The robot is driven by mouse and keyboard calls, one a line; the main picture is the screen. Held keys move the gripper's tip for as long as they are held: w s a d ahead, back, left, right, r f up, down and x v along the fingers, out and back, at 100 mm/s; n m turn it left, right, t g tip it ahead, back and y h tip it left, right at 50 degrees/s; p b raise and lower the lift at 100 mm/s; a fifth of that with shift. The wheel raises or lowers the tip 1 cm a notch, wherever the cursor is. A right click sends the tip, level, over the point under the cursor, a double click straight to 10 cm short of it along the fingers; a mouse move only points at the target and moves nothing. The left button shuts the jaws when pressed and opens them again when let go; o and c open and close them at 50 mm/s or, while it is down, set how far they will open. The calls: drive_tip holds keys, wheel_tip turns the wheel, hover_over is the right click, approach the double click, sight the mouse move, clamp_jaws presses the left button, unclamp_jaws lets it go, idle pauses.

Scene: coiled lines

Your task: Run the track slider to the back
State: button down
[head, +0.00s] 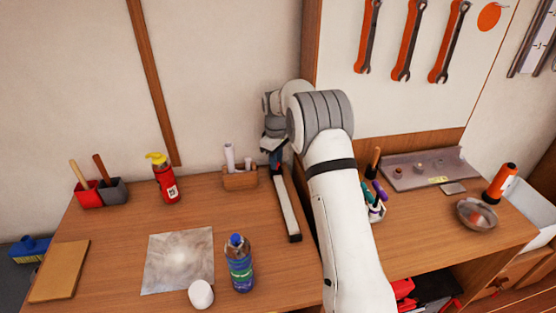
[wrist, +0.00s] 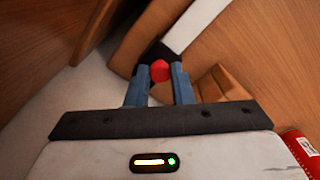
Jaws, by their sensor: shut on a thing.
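The track (head: 288,210) is a long narrow bar with a pale top and dark sides, lying front to back on the table. Its pale strip also shows at the top of the wrist view (wrist: 192,22). The slider's red knob (wrist: 160,71) sits between the blue fingers of my gripper (wrist: 160,78), which is shut on it. In the head view my gripper (head: 275,153) is at the track's back end, near the wall. My wrist and fingers hide most of the knob there.
A wooden holder with white rolls (head: 240,178) stands close to the left of the track. A tall wooden panel edge (head: 309,70) rises close on the right.

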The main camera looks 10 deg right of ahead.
drive_tip(key=c, duration=1.3)
unclamp_jaws()
drive_tip(key=shift+o, duration=0.2)
drive_tip(key=shift+r, duration=0.15)
wheel_tip(320, 180, up, 7)
drive_tip(key=shift+a+r+b, duration=0.1)
drive_tip(key=shift+r+b, duration=0.1)
drive_tip(key=shift+b, duration=0.15)
drive_tip(key=shift+r, duration=0.1)
